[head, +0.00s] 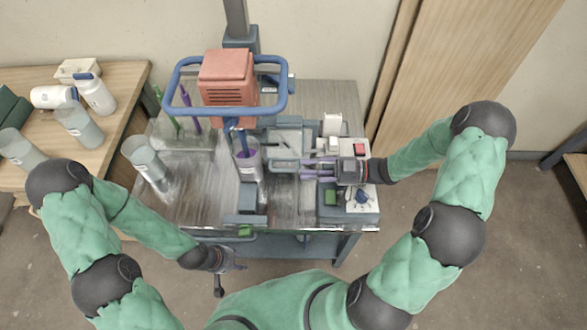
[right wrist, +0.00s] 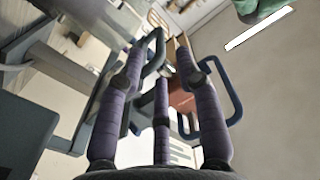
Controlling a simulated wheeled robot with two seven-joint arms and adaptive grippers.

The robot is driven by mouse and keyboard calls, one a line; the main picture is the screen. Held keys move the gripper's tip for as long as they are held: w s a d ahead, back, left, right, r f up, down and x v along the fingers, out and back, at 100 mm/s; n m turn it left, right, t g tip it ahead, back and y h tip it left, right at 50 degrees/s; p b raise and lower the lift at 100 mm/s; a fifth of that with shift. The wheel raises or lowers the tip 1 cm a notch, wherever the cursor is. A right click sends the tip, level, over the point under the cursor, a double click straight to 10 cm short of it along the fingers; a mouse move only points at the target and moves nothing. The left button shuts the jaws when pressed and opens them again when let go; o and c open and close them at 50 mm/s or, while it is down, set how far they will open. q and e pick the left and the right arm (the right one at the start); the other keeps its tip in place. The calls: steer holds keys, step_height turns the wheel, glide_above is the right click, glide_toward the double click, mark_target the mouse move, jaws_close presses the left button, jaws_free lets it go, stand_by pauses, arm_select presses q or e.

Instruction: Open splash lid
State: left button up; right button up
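A mixer with a red motor head (head: 227,77) and a blue loop handle (head: 172,80) stands over a clear bucket (head: 247,163) on the metal worktable. A grey framed panel (head: 286,138) lies to the right of the bucket; I cannot tell for sure whether it is the splash lid. My right gripper (head: 312,169) is beside that panel, right of the bucket, with its purple fingers apart. In the right wrist view the fingers are spread with nothing clearly held between them. My left gripper (head: 234,260) hangs empty-looking at the table's front edge; its finger opening is unclear.
A control box with a red button (head: 359,149) and a blue knob (head: 362,196) sits at the table's right. A tilted clear container (head: 146,160) stands at the left. A wooden side table (head: 120,75) holds white bottles and cups. The worktable's front left is mostly clear.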

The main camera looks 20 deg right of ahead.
steer(key=shift+v, duration=2.75)
